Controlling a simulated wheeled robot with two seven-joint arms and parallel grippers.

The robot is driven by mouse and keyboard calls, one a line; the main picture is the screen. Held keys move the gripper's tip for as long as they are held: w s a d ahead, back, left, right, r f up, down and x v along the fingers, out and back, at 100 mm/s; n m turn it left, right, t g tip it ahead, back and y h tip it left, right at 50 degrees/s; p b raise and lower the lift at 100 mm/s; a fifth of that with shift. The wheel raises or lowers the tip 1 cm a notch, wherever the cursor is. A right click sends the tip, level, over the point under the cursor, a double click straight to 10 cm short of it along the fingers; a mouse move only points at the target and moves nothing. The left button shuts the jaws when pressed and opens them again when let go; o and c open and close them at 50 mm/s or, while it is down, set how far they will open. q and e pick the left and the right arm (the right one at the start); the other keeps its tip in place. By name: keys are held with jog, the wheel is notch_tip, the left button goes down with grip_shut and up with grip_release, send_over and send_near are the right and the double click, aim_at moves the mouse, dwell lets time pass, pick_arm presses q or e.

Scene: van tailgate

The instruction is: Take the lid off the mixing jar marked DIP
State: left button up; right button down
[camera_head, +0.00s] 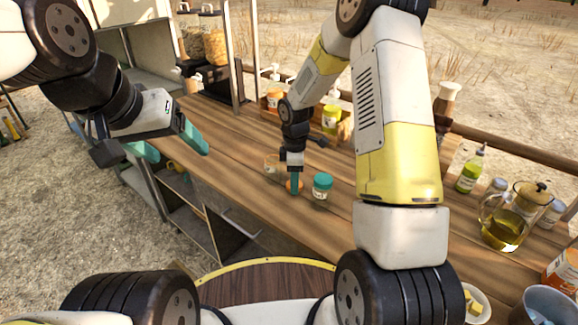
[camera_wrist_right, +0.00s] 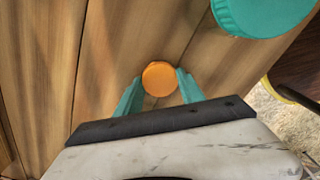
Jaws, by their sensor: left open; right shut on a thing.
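My right gripper (camera_head: 294,186) points down at the wooden counter, its teal fingers shut on a round orange lid (camera_wrist_right: 158,78). A clear container (camera_head: 273,164) is partly hidden behind the gripper. My left gripper (camera_head: 172,145) is open and empty, left of the counter's near edge.
The wooden counter (camera_head: 245,135) is clear left of the right gripper. A glass jug (camera_head: 508,218), a green bottle (camera_head: 470,170) and several jars stand at the right. A tray with bottles and jars is along the back. Dispensers (camera_head: 206,38) stand at the far left end.

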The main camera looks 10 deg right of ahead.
jog(key=c, duration=0.7)
grip_release()
jog(key=shift+f, duration=0.1)
notch_tip(320, 180, up, 12)
jog(key=s+d+r+m+t, duration=0.3)
jog(key=s+r+m, duration=0.3)
jog(key=s+r, duration=0.5)
jog(key=s+r+m+t, duration=0.1)
jog(key=s+r+m, duration=0.1)
jog(key=s+m, duration=0.1)
jog(key=s+d+r+m+t+y, duration=0.1)
jog(key=s+r+m, duration=0.2)
jog(key=s, duration=0.3)
jog(key=s+r+m+t+y, duration=0.1)
jog(key=s+r+m, duration=0.1)
jog(key=s+m, duration=0.2)
jog(key=shift+s+d+r, duration=0.15)
jog(key=shift+d, duration=0.05)
